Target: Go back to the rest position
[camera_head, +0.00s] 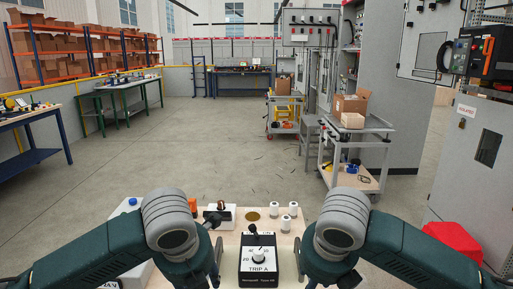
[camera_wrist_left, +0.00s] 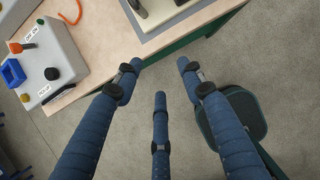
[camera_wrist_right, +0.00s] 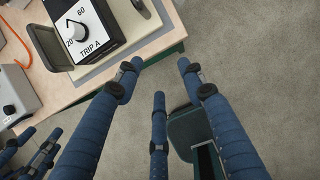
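My left gripper (camera_wrist_left: 160,78) has its three blue fingers spread with nothing between them, above the bench's edge and the floor. My right gripper (camera_wrist_right: 160,78) is likewise spread and empty, past the bench edge. In the head view both arms bend in from the sides at the bottom, and their grippers are largely hidden. Between them on the bench stands the TRIP A box (camera_head: 259,258), with a dial and dark lever. The right wrist view also shows this box (camera_wrist_right: 95,28), beside my right gripper and apart from its fingers.
The wooden bench top (camera_wrist_left: 95,22) carries a grey control box (camera_wrist_left: 50,70) and several white cylinders (camera_head: 293,209). A red box (camera_head: 455,239) is at right. A cart (camera_head: 350,178) with cartons stands ahead on the right. The floor (camera_head: 195,135) ahead is open.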

